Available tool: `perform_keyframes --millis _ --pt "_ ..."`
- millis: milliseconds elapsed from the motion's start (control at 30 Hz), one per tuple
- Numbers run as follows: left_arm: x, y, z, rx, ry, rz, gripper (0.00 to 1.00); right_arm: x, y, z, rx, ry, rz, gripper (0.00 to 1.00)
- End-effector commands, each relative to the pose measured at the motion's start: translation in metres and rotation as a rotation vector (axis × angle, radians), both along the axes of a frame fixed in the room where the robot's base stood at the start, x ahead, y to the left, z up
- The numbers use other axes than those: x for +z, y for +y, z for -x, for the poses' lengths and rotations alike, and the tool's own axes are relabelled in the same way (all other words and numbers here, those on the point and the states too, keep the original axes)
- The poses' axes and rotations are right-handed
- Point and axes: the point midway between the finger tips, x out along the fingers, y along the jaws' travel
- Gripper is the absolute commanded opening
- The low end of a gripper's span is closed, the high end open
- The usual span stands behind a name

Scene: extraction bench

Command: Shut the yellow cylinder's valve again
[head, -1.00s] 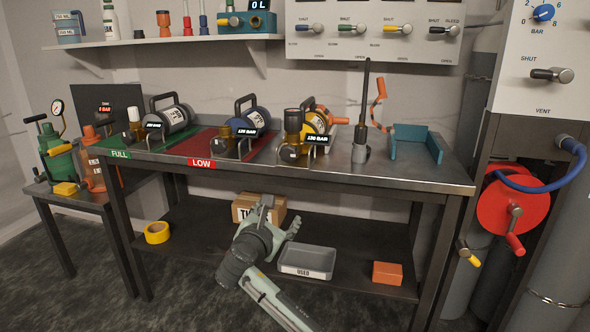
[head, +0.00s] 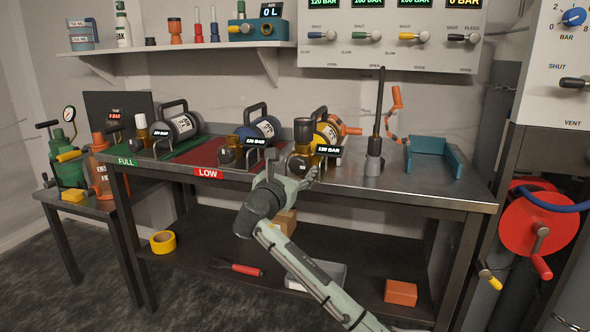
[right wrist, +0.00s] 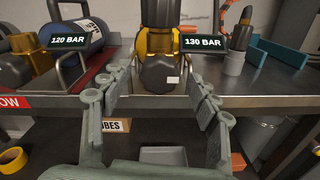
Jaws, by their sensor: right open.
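The yellow cylinder (head: 328,134) lies on the bench, its brass valve body and dark round knob (head: 298,167) facing the front edge. A tag beside it reads 130 BAR in the right wrist view (right wrist: 203,43). There the dark knob (right wrist: 160,76) lies straight ahead between my fingers, and the cylinder is mostly hidden behind its valve. My right gripper (head: 290,175) is open and empty at the bench's front edge, just short of the knob; I see no clear contact. It also shows in the right wrist view (right wrist: 162,88). My left gripper is not in view.
A blue cylinder (head: 258,130) on the red LOW mat is close on the left. A grey holder with a dark upright tool (head: 374,162) and a teal tray (head: 427,160) stand to the right. The bench's front edge (head: 420,197) runs beside my gripper.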

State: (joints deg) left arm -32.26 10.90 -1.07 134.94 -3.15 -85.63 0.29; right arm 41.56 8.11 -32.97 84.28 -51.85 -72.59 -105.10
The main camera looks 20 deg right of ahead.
Motion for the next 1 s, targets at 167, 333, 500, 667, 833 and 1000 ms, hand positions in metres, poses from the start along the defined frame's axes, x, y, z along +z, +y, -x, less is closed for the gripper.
perform_keyframes --millis 167,333,500,667,833,1000 --pt "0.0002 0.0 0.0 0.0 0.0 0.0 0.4 -0.0001 -0.0005 -0.0005 0.0 -0.001 -0.001 0.61" --pt "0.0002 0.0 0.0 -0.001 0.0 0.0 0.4 -0.0003 -0.0004 -0.0005 0.0 0.001 -0.001 0.46" --pt "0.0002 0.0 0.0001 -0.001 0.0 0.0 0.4 -0.0004 -0.0003 -0.0003 0.0 0.001 -0.001 0.25" --pt "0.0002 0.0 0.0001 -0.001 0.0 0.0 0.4 -0.0005 -0.0003 -0.0003 0.0 0.0 -0.001 0.11" --pt "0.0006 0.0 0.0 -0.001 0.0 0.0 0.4 -0.0005 -0.0003 -0.0002 0.0 -0.009 -0.014 0.11" --pt "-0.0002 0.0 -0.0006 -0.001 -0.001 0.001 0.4 -0.0006 -0.0001 0.0 0.0 -0.041 -0.061 0.11"
